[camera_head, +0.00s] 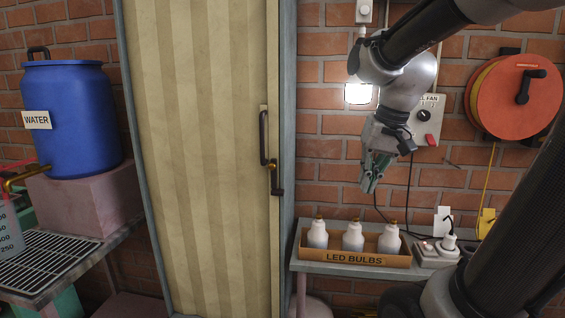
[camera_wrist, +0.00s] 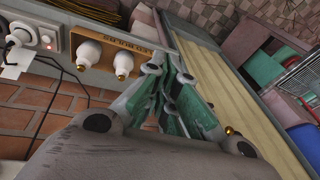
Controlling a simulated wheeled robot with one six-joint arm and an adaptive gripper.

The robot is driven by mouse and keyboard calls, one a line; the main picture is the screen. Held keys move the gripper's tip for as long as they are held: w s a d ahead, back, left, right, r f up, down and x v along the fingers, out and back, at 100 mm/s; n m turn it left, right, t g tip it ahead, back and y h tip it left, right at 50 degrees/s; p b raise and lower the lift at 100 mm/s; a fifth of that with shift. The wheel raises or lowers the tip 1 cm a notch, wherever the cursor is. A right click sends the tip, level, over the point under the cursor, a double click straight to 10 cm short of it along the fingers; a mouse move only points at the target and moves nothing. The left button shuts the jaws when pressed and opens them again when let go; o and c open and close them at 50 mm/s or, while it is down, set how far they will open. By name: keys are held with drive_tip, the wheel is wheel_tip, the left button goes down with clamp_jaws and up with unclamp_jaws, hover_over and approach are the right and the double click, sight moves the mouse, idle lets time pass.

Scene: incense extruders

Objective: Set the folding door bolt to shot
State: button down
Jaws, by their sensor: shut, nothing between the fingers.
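The beige folding door (camera_head: 205,150) stands closed-looking across its frame in the head view; it also shows in the wrist view (camera_wrist: 225,80). A dark bolt (camera_head: 276,179) sits at the door's right edge, just below and right of the long dark handle (camera_head: 263,138). The bolt is too small to tell its setting, and I cannot make it out in the wrist view. My gripper (camera_head: 371,184) is to the right of the door and bolt, pointing down above the shelf, apart from everything. In the wrist view its greenish fingers (camera_wrist: 168,95) are together and empty.
Below my gripper, a box of LED bulbs (camera_head: 355,259) and a power strip (camera_head: 436,252) stand on a shelf. A fan control box (camera_head: 430,118) and an orange reel (camera_head: 515,97) hang on the brick wall. A blue water barrel (camera_head: 72,120) stands left.

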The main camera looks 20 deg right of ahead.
sight(284, 159)
drive_tip(key=w+a+r+m+y, duration=0.3)
drive_tip(key=w+r+m, duration=0.2)
drive_tip(key=w+m, duration=0.4)
drive_tip(key=w+a+r+m+y, duration=0.25)
drive_tip(key=w+r+m, duration=0.35)
drive_tip(key=m, duration=0.5)
drive_tip(key=shift+n, duration=0.3)
drive_tip(key=x, duration=1.4)
drive_tip(key=shift+w+a+r, duration=0.1)
drive_tip(key=shift+w+r, duration=0.05)
drive_tip(key=shift+w, duration=0.15)
wheel_tip(284, 159, down, 6)
drive_tip(key=shift+f, duration=0.2)
drive_tip(key=shift+s, duration=0.1)
